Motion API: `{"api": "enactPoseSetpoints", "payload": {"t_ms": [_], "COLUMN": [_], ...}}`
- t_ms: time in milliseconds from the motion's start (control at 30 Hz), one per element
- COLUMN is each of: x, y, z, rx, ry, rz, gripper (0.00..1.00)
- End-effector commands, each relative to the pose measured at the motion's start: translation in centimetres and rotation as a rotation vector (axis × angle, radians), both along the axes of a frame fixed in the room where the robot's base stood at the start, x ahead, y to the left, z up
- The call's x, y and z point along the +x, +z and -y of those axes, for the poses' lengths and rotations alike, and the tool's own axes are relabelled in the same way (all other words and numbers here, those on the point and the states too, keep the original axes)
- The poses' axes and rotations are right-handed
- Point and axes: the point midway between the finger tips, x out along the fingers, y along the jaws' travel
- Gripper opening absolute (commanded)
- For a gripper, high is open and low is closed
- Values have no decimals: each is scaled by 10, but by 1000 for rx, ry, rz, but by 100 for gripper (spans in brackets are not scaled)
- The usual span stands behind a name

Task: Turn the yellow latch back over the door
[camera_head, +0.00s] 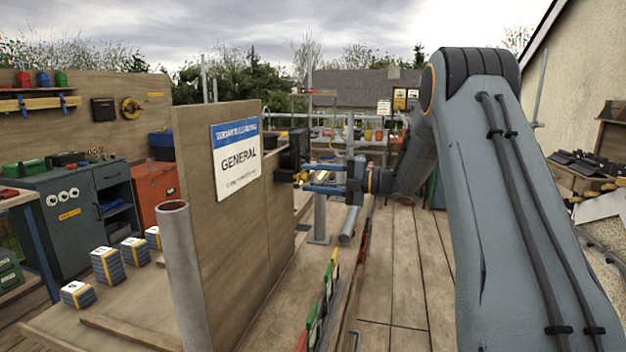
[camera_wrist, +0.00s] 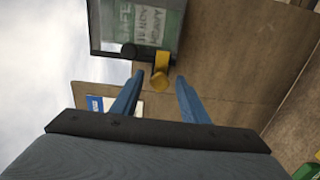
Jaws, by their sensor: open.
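A dark-framed box with a see-through door (camera_wrist: 150,22) is mounted on the wooden panel, with papers showing behind the door. The yellow latch (camera_wrist: 161,66) sits at the door's edge in the wrist view and points away from the door, onto the bare panel side.
Several coloured items (camera_head: 325,300) line the floor edge right of the panel. The plank deck (camera_head: 405,260) is clear.

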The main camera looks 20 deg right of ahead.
Motion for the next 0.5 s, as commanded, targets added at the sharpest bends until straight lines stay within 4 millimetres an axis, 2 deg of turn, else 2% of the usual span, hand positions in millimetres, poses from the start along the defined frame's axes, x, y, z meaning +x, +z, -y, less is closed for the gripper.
{"api": "enactPoseSetpoints", "payload": {"t_ms": [300, 500], "x": [-22, -34], "y": [-1, -1], "z": [42, 61], "rx": [1, 1], "ry": [-4, -2], "rz": [0, 0], "gripper": [41, 41]}}
